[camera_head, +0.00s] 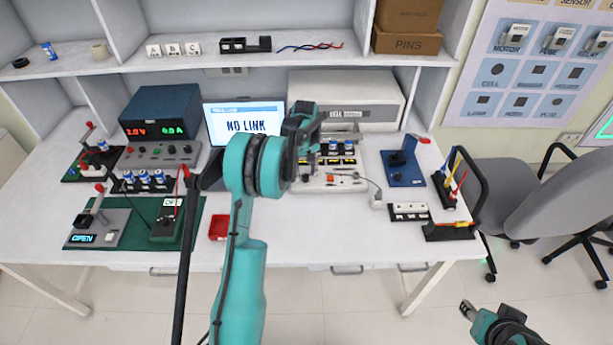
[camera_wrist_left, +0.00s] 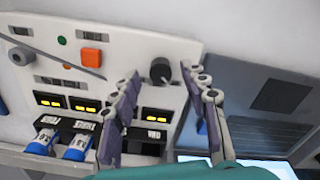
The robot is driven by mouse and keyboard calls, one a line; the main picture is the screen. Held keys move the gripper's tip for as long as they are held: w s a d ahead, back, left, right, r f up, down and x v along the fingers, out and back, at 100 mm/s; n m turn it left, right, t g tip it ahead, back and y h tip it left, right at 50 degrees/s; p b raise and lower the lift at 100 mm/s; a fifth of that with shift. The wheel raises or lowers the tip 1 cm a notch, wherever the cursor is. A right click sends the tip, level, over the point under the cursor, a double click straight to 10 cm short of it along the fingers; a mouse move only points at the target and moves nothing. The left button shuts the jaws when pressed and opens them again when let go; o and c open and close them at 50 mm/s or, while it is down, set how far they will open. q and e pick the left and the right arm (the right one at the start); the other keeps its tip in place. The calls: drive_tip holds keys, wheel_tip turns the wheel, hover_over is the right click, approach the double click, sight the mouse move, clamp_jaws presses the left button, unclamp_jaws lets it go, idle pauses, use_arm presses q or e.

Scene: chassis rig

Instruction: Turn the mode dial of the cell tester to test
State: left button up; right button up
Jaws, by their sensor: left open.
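The cell tester (camera_head: 372,112) is a white bench unit right of the monitor; its sloped panel (camera_wrist_left: 185,60) fills much of the left wrist view. The mode dial appears to be the round black knob (camera_wrist_left: 160,71) on that panel; its setting is too small to read. My left gripper (camera_wrist_left: 163,80) is open, with one finger on each side of the knob in the picture; contact cannot be told. In the head view my left gripper (camera_head: 308,160) is over the tester's left part and the dial cannot be made out. My right gripper (camera_head: 467,310) is low at the right, away from the bench.
The panel has an orange button (camera_wrist_left: 91,57), a grey knob (camera_wrist_left: 20,55), lit yellow displays (camera_wrist_left: 82,104) and blue cells (camera_wrist_left: 76,147) in slots. A monitor (camera_head: 243,118) reading NO LINK stands left of the tester. A blue fixture (camera_head: 405,175) is to its right.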

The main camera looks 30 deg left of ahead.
use_arm(q)
drive_tip(key=shift+f, duration=0.65)
clamp_jaws()
drive_tip(key=shift+m, duration=0.3)
drive_tip(key=m+p, duration=0.1)
drive_tip(key=m, duration=0.8)
drive_tip(key=shift+s+p, duration=0.1)
drive_tip(key=shift+p, duration=0.2)
